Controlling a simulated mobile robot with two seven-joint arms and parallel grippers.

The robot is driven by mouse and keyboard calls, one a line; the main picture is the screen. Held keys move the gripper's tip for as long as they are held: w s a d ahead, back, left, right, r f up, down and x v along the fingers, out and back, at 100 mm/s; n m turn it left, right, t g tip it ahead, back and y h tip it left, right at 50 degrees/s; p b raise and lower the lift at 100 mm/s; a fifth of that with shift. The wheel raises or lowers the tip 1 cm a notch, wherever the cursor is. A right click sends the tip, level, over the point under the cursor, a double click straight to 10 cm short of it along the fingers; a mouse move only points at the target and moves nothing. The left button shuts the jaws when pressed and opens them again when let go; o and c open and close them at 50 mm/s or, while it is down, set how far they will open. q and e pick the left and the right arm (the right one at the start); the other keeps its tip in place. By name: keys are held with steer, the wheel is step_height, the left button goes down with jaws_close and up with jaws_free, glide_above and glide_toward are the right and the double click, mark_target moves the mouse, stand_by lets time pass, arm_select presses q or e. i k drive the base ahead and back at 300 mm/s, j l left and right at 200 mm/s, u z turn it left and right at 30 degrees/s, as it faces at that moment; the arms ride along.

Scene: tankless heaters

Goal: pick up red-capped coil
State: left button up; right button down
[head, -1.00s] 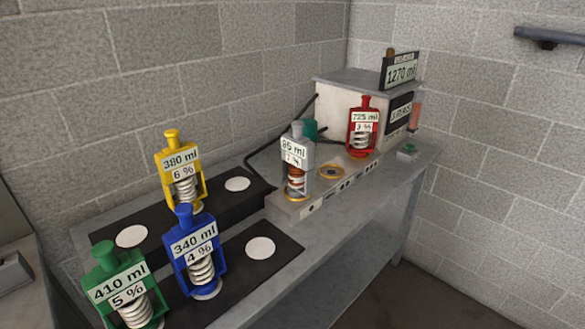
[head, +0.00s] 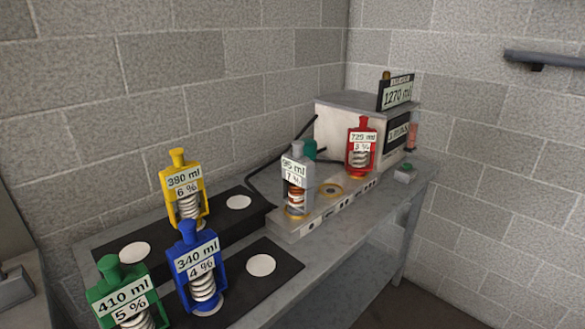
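The red-capped coil (head: 361,146) stands upright at the right part of the grey station on the bench, in front of the white box. Its label reads 725 ml, with a small percentage that looks like 3 %. A grey-capped coil (head: 296,183) stands upright at the station's left end. An empty ring-shaped seat (head: 331,190) lies between these two. Neither of my grippers shows in the head view.
Yellow (head: 184,190), blue (head: 199,268) and green (head: 124,297) capped coils stand at the left on black mats with bare white discs (head: 261,265). A white box (head: 340,125) carries a 1270 ml sign (head: 397,92).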

mark_target(360, 139)
steer(key=i+l, duration=0.25)
steer(key=i+l+u, duration=0.1)
steer(key=l, duration=0.3)
steer(key=i+l, duration=0.3)
steer(key=i+l+u, duration=0.1)
steer(key=i+l, duration=0.15)
steer(key=l, duration=0.15)
